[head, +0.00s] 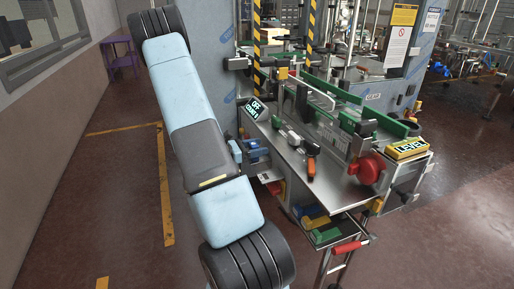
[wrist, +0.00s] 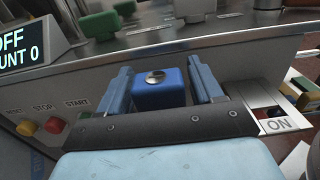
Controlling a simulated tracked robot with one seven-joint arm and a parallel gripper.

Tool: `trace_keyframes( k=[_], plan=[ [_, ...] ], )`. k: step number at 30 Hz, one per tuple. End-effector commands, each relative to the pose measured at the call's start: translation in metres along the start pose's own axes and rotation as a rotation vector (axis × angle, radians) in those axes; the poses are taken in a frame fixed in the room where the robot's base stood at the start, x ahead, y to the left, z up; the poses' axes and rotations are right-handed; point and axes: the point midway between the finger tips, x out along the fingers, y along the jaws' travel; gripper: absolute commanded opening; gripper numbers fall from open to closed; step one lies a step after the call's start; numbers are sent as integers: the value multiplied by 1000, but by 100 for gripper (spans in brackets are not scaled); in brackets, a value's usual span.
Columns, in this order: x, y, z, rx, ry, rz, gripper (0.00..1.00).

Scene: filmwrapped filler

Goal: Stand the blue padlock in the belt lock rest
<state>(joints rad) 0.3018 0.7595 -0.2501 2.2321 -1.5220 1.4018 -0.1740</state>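In the wrist view, a blue block with a round silver piece on its top (wrist: 160,98) sits between the two blue fingers of my gripper (wrist: 159,73). It looks like the blue padlock, but no shackle can be made out. The fingers flank it closely on both sides; whether they touch it is not clear. In the head view, small blue parts (head: 255,150) show beside my arm at the machine's front, too small to tell apart. I cannot pick out the belt lock rest for certain.
The machine's metal deck (head: 312,182) holds an orange-handled tool (head: 311,168) and a red knob (head: 370,168). A display reading OFF (wrist: 25,45) stands left of my gripper, above the START button (wrist: 78,124). Floor is clear at right.

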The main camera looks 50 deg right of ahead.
Motion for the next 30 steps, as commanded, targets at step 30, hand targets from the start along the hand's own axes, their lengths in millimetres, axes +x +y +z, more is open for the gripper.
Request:
trace_keyframes(
  k=[30],
  plan=[
    [-95, 2, 0, 2, -2, 5, 81]
  ],
)
